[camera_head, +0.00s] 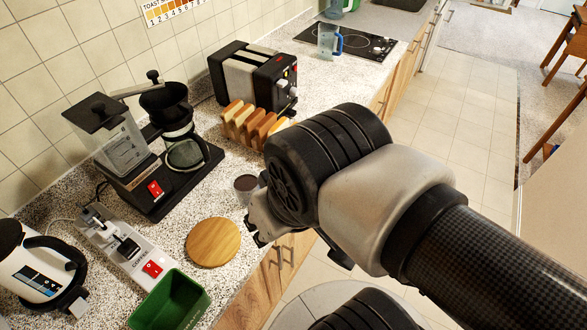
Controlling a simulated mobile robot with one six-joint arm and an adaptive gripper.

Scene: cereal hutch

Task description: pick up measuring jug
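A clear jug with a blue handle (328,41), which looks like the measuring jug, stands upright at the near left edge of the black hob at the back of the counter. My gripper (259,232) is far from it, low over the front edge of the counter, beside a small dark-topped cup (246,184). The gripper is partly hidden by my own wrist, and its fingers are too small and dark to tell whether they are open or shut. I cannot tell whether it touches the cup.
A toaster (240,76), bread slices in a rack (246,121) and a coffee maker (130,165) line the wall. A round wooden board (213,242), green bin (172,301), power strip (128,250) and white kettle (35,275) are nearer. Counter beyond the toaster is fairly clear.

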